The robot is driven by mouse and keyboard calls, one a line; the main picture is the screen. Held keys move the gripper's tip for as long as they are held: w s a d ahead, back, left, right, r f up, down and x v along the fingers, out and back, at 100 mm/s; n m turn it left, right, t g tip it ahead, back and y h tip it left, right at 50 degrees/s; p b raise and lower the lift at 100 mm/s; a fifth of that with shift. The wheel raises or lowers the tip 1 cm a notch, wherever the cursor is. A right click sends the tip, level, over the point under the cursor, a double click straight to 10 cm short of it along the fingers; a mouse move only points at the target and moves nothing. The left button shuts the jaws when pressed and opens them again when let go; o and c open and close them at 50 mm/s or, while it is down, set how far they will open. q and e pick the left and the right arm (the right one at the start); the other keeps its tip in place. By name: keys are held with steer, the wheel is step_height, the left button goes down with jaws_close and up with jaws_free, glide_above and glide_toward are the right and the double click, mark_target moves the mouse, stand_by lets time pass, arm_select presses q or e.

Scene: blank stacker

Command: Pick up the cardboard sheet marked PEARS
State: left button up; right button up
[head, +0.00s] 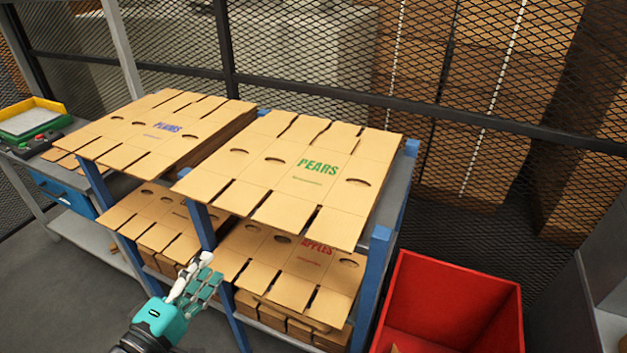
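The cardboard sheet marked PEARS (272,163) is a flat, slotted tan blank with green lettering and oval hand holes. It lies on the upper level of the blue-framed rack, on the right side, and overhangs its front edge. My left gripper (203,276) is in front of the rack at the lower left, below the sheet's front edge and apart from it. It holds nothing that I can see. Its fingers overlap in this view, so I cannot tell how far they are apart. My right gripper is out of view.
A stack marked PLUMS (160,130) lies left of the PEARS sheet. Blanks marked APPLES (288,262) and another stack (160,217) fill the lower level. A red bin (455,290) stands at the right. A mesh fence (330,60) closes the back.

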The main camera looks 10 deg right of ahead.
arm_select(q)
steer(key=d+r, duration=0.2)
steer(key=p, duration=0.3)
glide_toward(260, 205)
steer(key=x, duration=0.5)
steer(key=shift+w+f+p, duration=0.2)
steer(key=shift+w+p, duration=0.15)
steer(key=shift+p, duration=0.05)
steer(key=p+x, duration=0.1)
steer(key=x, duration=0.3)
steer(key=shift+w+d, duration=0.1)
steer(key=shift+d, duration=0.3)
steer(key=shift+a, duration=0.1)
steer(key=shift+c, duration=1.1)
jaws_close()
